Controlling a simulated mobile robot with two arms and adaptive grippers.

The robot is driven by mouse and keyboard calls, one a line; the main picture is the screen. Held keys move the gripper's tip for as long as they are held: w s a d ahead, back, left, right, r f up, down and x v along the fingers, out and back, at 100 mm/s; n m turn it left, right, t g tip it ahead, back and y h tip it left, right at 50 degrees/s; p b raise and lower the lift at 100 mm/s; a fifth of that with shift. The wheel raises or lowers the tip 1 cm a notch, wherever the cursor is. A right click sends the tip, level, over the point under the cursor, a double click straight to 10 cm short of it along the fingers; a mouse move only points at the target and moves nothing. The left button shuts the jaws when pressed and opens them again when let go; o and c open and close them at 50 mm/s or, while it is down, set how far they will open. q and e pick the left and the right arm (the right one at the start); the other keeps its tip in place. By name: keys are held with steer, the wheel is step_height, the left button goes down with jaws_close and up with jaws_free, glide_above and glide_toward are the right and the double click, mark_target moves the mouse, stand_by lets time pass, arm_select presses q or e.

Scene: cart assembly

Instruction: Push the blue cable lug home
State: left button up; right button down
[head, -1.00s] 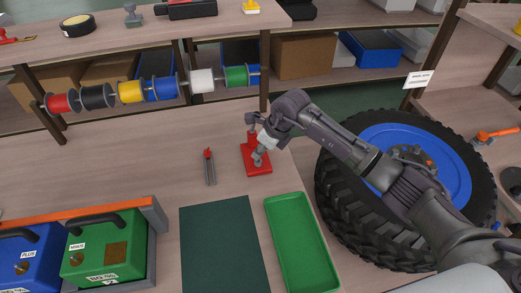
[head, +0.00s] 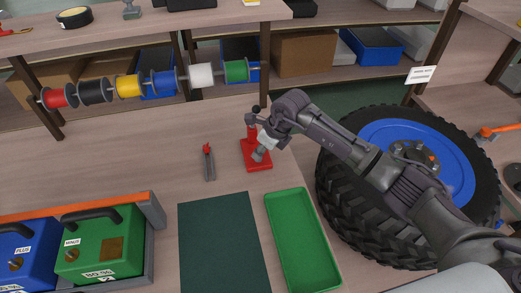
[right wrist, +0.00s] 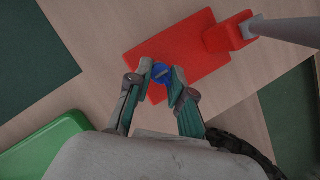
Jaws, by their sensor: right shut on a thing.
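The blue cable lug (right wrist: 161,73) shows between the fingertips of my right gripper (right wrist: 162,80) in the right wrist view. The gripper is shut on it, just over the flat plate of the red bench tool (right wrist: 135,50). I cannot tell whether the lug touches the plate. In the head view my right gripper (head: 260,154) is at the front of the same red tool (head: 257,165), and the lug is hidden there. My left gripper is not in view.
Red-handled pliers (head: 208,163) lie left of the red tool. A dark green mat (head: 222,240) and an empty green tray (head: 301,240) are in front. Blue (head: 25,255) and green (head: 100,245) boxes stand at the left. A large wheel (head: 345,200) is at the right.

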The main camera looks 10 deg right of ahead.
steer(key=c, duration=1)
jaws_free()
steer(key=shift+o, duration=0.2)
steer(key=v, duration=1.2)
